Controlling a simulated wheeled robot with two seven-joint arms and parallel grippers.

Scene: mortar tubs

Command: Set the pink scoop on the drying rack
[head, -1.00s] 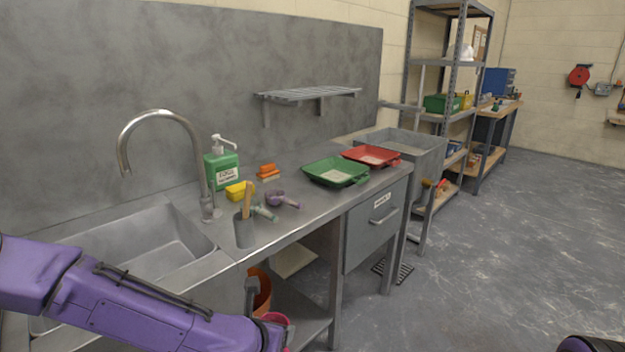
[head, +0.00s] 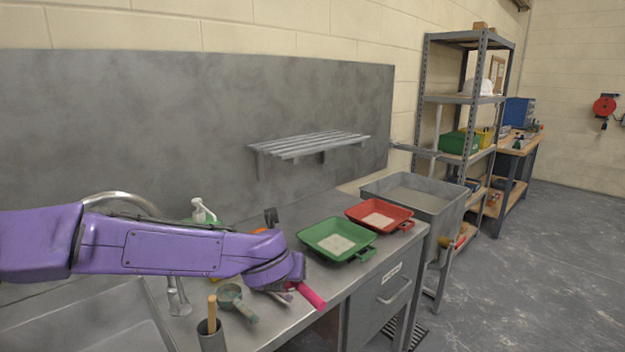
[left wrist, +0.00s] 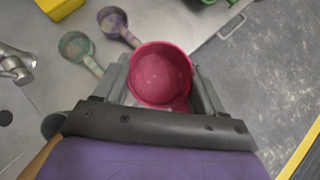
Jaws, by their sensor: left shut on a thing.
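The pink scoop is held in my left gripper (head: 300,268). In the head view its pink handle (head: 312,296) sticks out below the gripper, over the counter's front part; my arm hides the rest. In the left wrist view the round pink bowl (left wrist: 160,73) sits between the two fingers of my left gripper (left wrist: 163,95), open side facing the camera. The drying rack (head: 310,145) is a grey slatted shelf on the back wall, above and behind the gripper. Its top is bare. My right gripper is out of view.
A green tray (head: 337,238) and a red tray (head: 380,214) lie on the counter right of the gripper. A teal scoop (head: 232,297) and a grey cup (head: 210,335) are near the front. The soap bottle (head: 200,212) is partly hidden behind my arm.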

